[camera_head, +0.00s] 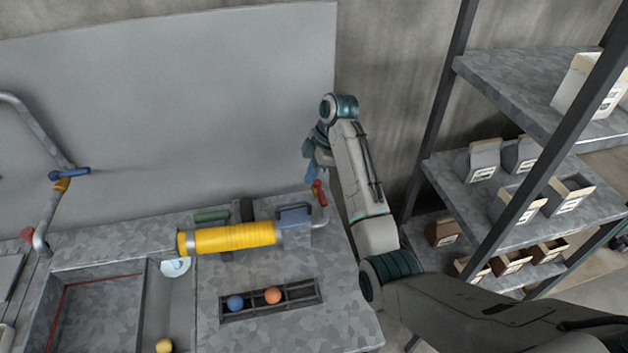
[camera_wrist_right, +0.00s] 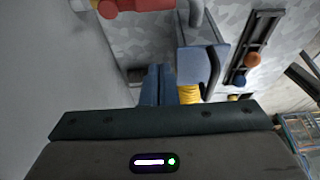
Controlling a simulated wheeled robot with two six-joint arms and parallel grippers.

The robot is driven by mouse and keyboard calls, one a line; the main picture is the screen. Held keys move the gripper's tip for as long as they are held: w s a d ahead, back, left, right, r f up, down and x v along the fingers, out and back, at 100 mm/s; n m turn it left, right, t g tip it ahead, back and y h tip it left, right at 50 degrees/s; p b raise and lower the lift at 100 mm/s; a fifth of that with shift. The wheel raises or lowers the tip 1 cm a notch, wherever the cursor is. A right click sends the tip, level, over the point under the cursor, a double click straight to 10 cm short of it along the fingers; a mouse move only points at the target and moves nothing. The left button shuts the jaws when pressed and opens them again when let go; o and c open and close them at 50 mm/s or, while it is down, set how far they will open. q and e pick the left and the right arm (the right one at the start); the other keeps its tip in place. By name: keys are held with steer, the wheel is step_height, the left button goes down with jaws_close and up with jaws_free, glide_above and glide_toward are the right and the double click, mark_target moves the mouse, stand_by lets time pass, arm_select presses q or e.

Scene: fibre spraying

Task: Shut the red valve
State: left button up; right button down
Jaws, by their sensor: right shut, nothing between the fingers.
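The red valve (camera_head: 318,192) has a small red handle on a pipe fitting at the right end of the yellow cylinder's blue-grey block. It also shows in the right wrist view (camera_wrist_right: 135,5), at the top edge and partly cut off. My right gripper (camera_head: 311,174) is just above and slightly left of the valve in the head view, with blue fingers. In the right wrist view its fingers (camera_wrist_right: 157,84) are together and empty, apart from the red handle in the picture. Whether they touch the handle from another side cannot be told. My left gripper is not in view.
The yellow cylinder (camera_head: 235,237) joins the blue-grey block (camera_head: 295,218) on the bench. A slotted tray (camera_head: 303,294) holds a blue ball (camera_head: 235,303) and an orange ball (camera_head: 273,295). A blue-handled tap (camera_head: 69,174) is at left. Shelves (camera_head: 522,184) with cartons stand right.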

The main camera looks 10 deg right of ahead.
mark_target(320, 193)
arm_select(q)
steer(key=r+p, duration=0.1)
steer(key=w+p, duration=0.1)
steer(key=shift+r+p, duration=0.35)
arm_select(e)
step_height(320, 193, down, 8)
steer(key=d, duration=0.1)
steer(key=shift+s+r, duration=0.1)
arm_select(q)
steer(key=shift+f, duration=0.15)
arm_select(e)
steer(key=shift+d, duration=0.15)
